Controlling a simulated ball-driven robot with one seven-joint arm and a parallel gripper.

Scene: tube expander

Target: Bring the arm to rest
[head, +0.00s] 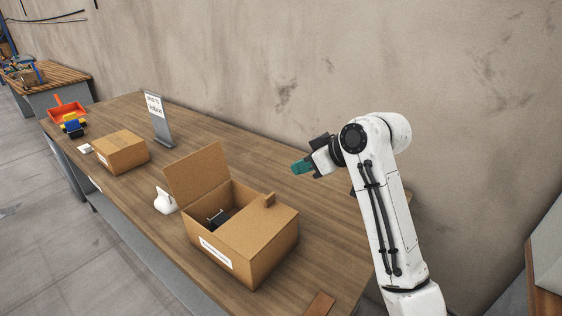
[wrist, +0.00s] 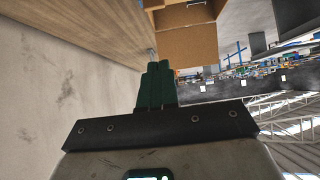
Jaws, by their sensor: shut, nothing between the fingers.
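My gripper (head: 301,167) shows in the head view at the end of my white arm, with teal fingers. It is held in the air above the table, to the right of the open cardboard box, and points left. In the wrist view my gripper's green fingers (wrist: 155,70) lie together, shut, with nothing seen between them. My arm is bent, its upper link rising from the lower right.
The wooden table (head: 330,255) runs along a wall. An open cardboard box (head: 258,245) holds a dark object (head: 218,217). A white bottle (head: 165,201), a closed box (head: 121,152), a sign stand (head: 158,120) and a red dustpan (head: 67,110) stand farther left.

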